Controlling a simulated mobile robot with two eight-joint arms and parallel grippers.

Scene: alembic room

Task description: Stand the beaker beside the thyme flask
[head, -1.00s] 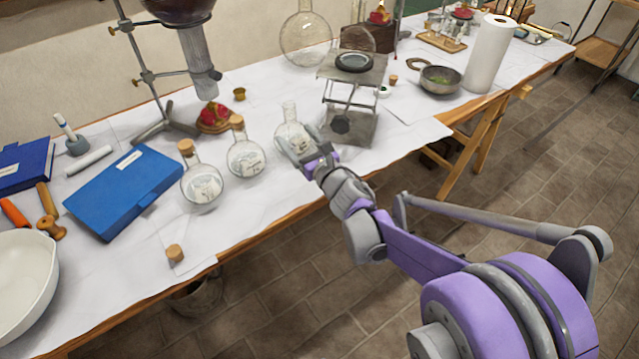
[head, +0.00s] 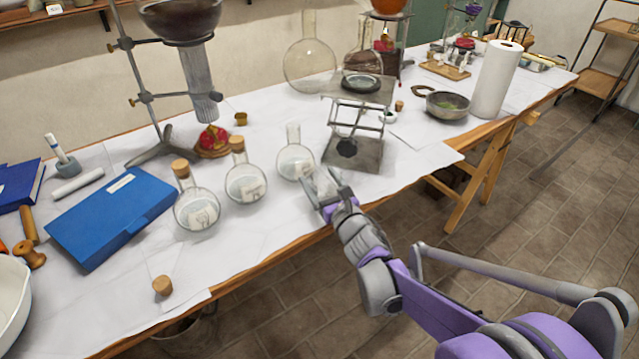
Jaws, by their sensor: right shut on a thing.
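My right gripper (head: 328,196) is at the table's front edge, shut on a small clear glass thing, which looks like the beaker (head: 318,181). The fingers hide part of it, and I cannot tell whether its base touches the table. Three round glass flasks with paper labels stand in a row to its left: a corked flask (head: 196,207), a second corked flask (head: 245,182) and an uncorked flask (head: 295,160), which is nearest the gripper. The labels are too small to read, so I cannot tell which is the thyme flask. My left gripper is out of view.
A lab jack (head: 352,150) stands just behind and right of the gripper. A blue case (head: 110,217), a loose cork (head: 162,286) and a stand with a funnel (head: 150,98) are to the left. The paper-covered table (head: 240,240) is clear in front of the flasks.

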